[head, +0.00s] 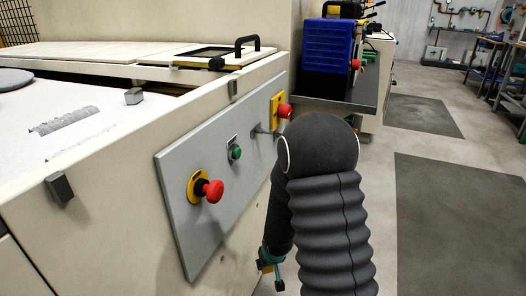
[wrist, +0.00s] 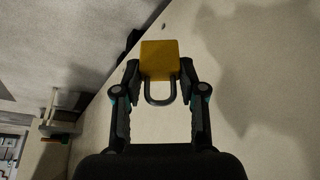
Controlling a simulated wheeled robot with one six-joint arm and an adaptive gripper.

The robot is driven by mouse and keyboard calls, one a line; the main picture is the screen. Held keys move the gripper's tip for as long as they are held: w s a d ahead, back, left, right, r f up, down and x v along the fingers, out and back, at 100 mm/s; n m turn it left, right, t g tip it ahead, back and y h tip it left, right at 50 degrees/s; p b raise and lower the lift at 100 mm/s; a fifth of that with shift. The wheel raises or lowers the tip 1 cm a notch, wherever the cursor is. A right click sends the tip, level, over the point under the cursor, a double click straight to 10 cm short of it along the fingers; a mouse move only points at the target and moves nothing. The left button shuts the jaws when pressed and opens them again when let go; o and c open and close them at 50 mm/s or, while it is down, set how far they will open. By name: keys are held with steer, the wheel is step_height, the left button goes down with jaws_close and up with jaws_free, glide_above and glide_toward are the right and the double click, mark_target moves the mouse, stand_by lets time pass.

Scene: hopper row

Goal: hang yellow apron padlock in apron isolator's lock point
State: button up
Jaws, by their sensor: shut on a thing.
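In the wrist view the yellow padlock (wrist: 160,54) sits between the fingertips of my gripper (wrist: 160,72), which is shut on it. Its dark shackle (wrist: 160,101) points back toward my palm. In the head view my gripper (head: 271,270) is low, beside the cream machine's side and below the grey panel, mostly hidden by my arm. The grey panel (head: 180,165) carries a red knob on a yellow plate (head: 211,190) at the near end and another red knob (head: 285,111) at the far end. I cannot tell which is the apron isolator, and no lock point is clear.
A green button (head: 236,153) and a small grey fitting (head: 262,131) are between the knobs. A blue box (head: 328,46) stands on a dark shelf (head: 335,103) beyond. Open floor (head: 420,125) with dark mats is at right.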

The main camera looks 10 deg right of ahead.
steer(key=w+d+f+n+y+p, duration=0.1)
steer(key=w+d+f+n+y, duration=0.1)
steer(key=w+d+f+n, duration=0.45)
steer(key=d+f+n+g+y, duration=0.2)
steer(key=d+f+n, duration=0.25)
steer(key=f, duration=0.85)
steer(key=shift+m, duration=0.4)
steer(key=a+f, duration=0.2)
steer(key=a, duration=0.1)
steer(key=a+f+b, duration=0.1)
steer(key=a+f, duration=0.1)
steer(key=a, duration=0.2)
steer(key=s+a+f+b, duration=0.1)
steer(key=a+f, duration=0.2)
steer(key=a, duration=0.1)
steer(key=shift+f+b, duration=0.45)
steer(key=shift+f, duration=1.5)
steer(key=shift+s, duration=0.1)
steer(key=shift+f, duration=0.15)
steer(key=o, duration=1.2)
steer(key=shift+c, duration=0.2)
